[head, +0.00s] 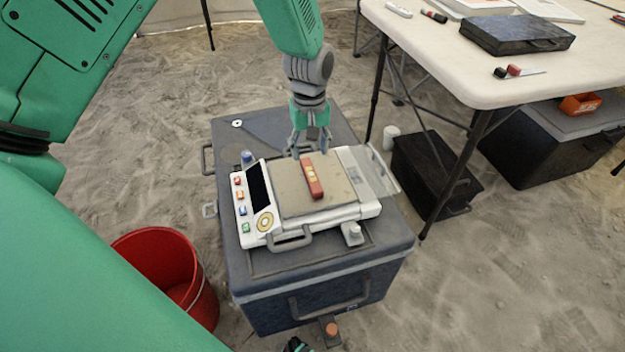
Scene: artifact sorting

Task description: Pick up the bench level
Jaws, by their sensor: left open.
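The bench level, a small red bar with a pale yellowish vial (312,181), lies on the tan top plate of a white bench device (368,209). My left gripper (309,153) points down over the far end of the level, with its fingers apart. The fingertips are close to the level's far end; I cannot tell whether they touch it. The rest of the level is uncovered.
The device, with coloured buttons and a dark screen (260,186), stands on a grey lidded case (320,292). A red bucket (207,305) stands at left. A white table (440,60) with a black case (517,36) is at upper right. Open sand lies around.

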